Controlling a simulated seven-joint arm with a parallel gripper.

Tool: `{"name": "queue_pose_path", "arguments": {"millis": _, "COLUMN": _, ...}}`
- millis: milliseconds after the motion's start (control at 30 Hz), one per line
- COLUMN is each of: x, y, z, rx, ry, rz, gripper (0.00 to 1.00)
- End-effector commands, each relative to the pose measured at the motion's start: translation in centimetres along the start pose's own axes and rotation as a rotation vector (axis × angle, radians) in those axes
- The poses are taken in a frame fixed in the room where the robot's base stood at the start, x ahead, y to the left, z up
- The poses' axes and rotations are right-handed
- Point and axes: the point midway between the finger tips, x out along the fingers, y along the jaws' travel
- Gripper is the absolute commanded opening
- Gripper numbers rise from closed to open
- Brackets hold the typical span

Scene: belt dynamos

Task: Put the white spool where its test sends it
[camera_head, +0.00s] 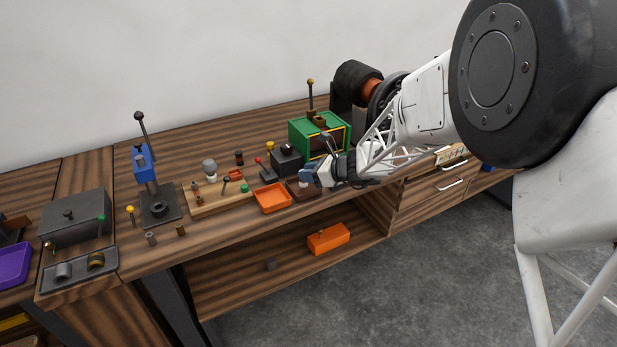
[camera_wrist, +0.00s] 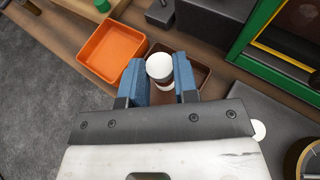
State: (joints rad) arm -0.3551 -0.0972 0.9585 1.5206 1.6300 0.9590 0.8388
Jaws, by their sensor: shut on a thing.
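My gripper (camera_wrist: 160,80) is shut on the white spool (camera_wrist: 159,66), whose white round end shows between the two blue fingers. A reddish-brown band and a second white rim show below that end. The spool is over or in the dark brown tray (camera_wrist: 203,78); I cannot tell whether it touches the tray floor. In the head view my gripper (camera_head: 312,177) is at the brown tray (camera_head: 299,194), and the spool is not clearly visible there. The orange tray (camera_head: 272,200) lies just beside the brown one, and also shows in the wrist view (camera_wrist: 90,58).
A green box (camera_head: 298,136) with a knobbed lever stands behind my gripper. A dark block (camera_head: 287,160) and small levers stand behind the trays. A wooden board with pegs (camera_head: 205,207) and a blue press (camera_head: 146,165) are to the left. An orange box (camera_head: 328,239) sits on the lower shelf.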

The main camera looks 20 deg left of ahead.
Motion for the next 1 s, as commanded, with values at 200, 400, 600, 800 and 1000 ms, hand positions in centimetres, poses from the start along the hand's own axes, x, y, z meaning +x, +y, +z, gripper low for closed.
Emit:
{"name": "queue_pose_path", "arguments": {"millis": 200, "x": 0.6, "y": 0.0, "z": -1.4, "rx": 0.001, "ry": -0.001, "rz": -0.001, "gripper": 0.01}}
{"name": "queue_pose_path", "arguments": {"millis": 400, "x": 0.6, "y": 0.0, "z": -1.4, "rx": 0.001, "ry": -0.001, "rz": -0.001, "gripper": 0.01}}
{"name": "queue_pose_path", "arguments": {"millis": 600, "x": 0.7, "y": 0.0, "z": -1.7, "rx": 0.001, "ry": 0.000, "rz": 0.000, "gripper": 0.01}}
{"name": "queue_pose_path", "arguments": {"millis": 800, "x": 0.7, "y": 0.0, "z": -1.7, "rx": 0.000, "ry": -0.001, "rz": 0.000, "gripper": 0.52}}
{"name": "queue_pose_path", "arguments": {"millis": 1000, "x": 0.7, "y": 0.0, "z": -1.7, "rx": 0.001, "ry": 0.000, "rz": 0.000, "gripper": 0.53}}
